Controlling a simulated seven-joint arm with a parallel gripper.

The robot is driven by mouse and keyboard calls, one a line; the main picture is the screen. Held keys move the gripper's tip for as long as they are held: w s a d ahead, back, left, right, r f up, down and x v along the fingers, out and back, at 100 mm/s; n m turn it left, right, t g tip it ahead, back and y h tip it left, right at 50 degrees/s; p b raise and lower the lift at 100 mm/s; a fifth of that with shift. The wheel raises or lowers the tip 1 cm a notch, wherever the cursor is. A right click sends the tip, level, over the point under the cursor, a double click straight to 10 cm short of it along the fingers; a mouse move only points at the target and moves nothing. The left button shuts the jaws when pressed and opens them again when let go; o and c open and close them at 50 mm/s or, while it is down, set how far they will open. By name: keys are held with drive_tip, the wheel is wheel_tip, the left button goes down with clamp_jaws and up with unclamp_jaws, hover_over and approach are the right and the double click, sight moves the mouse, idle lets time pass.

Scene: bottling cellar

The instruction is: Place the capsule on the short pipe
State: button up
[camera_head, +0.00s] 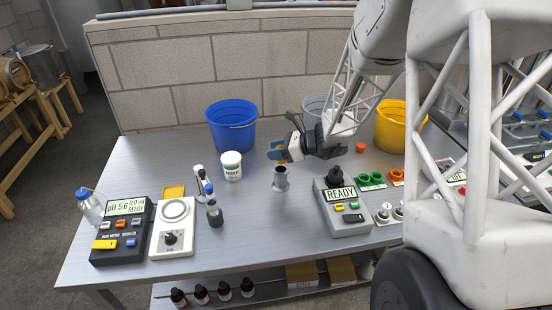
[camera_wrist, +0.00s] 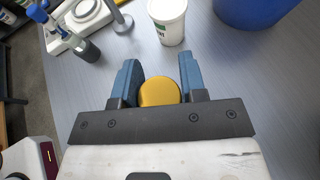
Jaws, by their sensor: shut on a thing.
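A yellow round-topped capsule (camera_wrist: 159,92) sits between the two blue fingers of my gripper (camera_wrist: 159,72) in the wrist view. The fingers are shut on its sides. In the head view my gripper (camera_head: 278,151) points left, just above and slightly behind the short grey metal pipe (camera_head: 281,181). The pipe stands upright on the bench with a wider top. A gap to the pipe seems to show, but its size is hard to judge. The capsule is mostly hidden by the fingers in the head view. I cannot make out the pipe in the wrist view.
A white tub (camera_head: 232,166) and blue bucket (camera_head: 231,126) stand left of the pipe. A grey READY box (camera_head: 343,211) is at its right. A probe stand (camera_head: 201,180), white stirrer (camera_head: 172,228) and pH meter (camera_head: 121,231) are farther left. Bench in front of the pipe is clear.

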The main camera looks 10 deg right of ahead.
drive_tip(key=shift+f, duration=1.65)
drive_tip(key=shift+f, duration=0.1)
drive_tip(key=o, duration=0.6)
drive_tip(key=shift+d+r, duration=0.1)
drive_tip(key=shift+r, duration=0.1)
drive_tip(key=shift+v, duration=5.9)
drive_tip(key=shift+r, duration=0.1)
